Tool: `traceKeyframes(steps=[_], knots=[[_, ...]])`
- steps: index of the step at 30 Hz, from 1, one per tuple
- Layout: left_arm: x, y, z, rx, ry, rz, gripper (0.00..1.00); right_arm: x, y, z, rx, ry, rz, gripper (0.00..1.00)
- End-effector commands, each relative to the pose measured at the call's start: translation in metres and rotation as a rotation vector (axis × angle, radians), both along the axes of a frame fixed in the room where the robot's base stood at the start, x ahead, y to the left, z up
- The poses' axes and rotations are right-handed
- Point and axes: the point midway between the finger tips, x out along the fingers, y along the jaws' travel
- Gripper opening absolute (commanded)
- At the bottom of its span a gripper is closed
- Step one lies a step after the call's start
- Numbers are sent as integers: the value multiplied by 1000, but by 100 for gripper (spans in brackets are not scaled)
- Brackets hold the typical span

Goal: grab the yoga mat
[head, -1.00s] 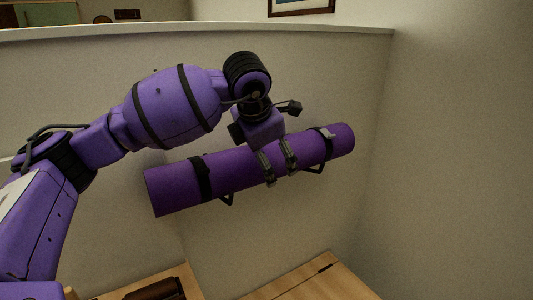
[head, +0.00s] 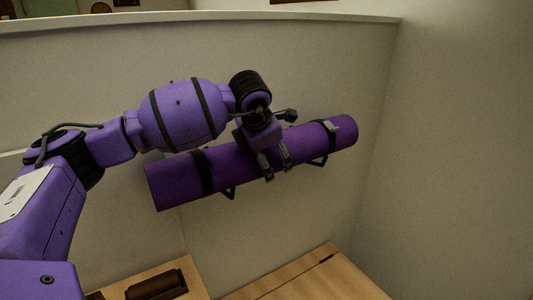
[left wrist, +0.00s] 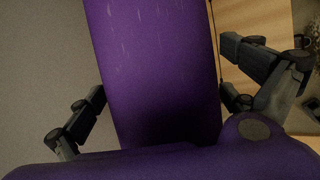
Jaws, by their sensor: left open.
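The yoga mat (head: 228,166) is a rolled purple cylinder with black straps, resting on dark brackets on the pale wall in the head view. It slants up toward the right. My left gripper (head: 275,176) is open in front of the mat's middle, fingers pointing down over it. In the left wrist view the mat (left wrist: 155,70) fills the middle, with one finger of the left gripper (left wrist: 160,118) on each side and gaps between. Whether either finger touches the mat cannot be told. My right gripper is not in view.
Wooden surfaces (head: 310,281) lie below the mat, with a dark brown object (head: 156,285) on the left one. A side wall (head: 460,160) stands to the right. The wall's top ledge (head: 200,17) runs above.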

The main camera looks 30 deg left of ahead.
Motion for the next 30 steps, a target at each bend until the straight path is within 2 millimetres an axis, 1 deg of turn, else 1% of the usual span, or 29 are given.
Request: traceKeyframes(steps=[4,5,21,22,23,30], knots=[[0,0,0,0,0,0,100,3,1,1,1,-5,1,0],[0,0,0,0,0,0,99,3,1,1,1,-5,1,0],[0,0,1,0,0,0,28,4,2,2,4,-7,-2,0],[0,0,1,0,0,0,25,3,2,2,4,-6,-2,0],[1,0,4,-1,-9,0,25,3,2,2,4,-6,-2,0],[1,0,6,-1,-10,0,24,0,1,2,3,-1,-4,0]])
